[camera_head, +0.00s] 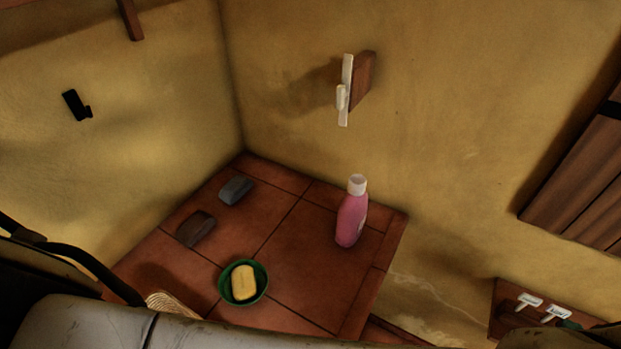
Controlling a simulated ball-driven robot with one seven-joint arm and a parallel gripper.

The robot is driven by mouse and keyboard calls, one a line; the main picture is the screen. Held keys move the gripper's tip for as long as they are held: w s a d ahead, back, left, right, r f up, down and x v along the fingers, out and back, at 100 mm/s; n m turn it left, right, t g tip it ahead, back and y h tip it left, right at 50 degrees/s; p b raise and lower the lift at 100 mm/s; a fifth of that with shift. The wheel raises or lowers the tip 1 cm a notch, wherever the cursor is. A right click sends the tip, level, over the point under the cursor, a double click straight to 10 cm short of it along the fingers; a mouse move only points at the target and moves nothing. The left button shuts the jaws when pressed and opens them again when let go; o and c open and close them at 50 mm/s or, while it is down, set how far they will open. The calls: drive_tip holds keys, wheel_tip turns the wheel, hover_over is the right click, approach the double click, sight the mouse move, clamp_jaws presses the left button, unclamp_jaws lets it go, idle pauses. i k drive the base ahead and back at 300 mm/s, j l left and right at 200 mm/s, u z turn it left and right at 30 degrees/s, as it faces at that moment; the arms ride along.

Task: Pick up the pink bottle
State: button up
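The pink bottle (351,220) with a white cap stands upright on a red-brown tiled counter (290,250), towards its right side and near the back wall. A pale label patch shows on its right side. Nothing touches the bottle. My gripper is not in view.
A green bowl (223,291) holding a yellow soap bar (244,283) sits at the counter's front. Two dark grey blocks (236,190) (195,229) lie at the left. A white hook (345,92) is on the wall above the bottle. Bare tile lies left of the bottle.

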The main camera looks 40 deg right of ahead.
sight(351, 215)
drive_tip(key=k+l, duration=0.2)
drive_tip(key=l, duration=0.15)
drive_tip(key=k+l, duration=0.15)
drive_tip(key=l, duration=0.2)
drive_tip(key=k+l, duration=0.2)
drive_tip(key=l, duration=0.2)
drive_tip(key=j+z, duration=0.05)
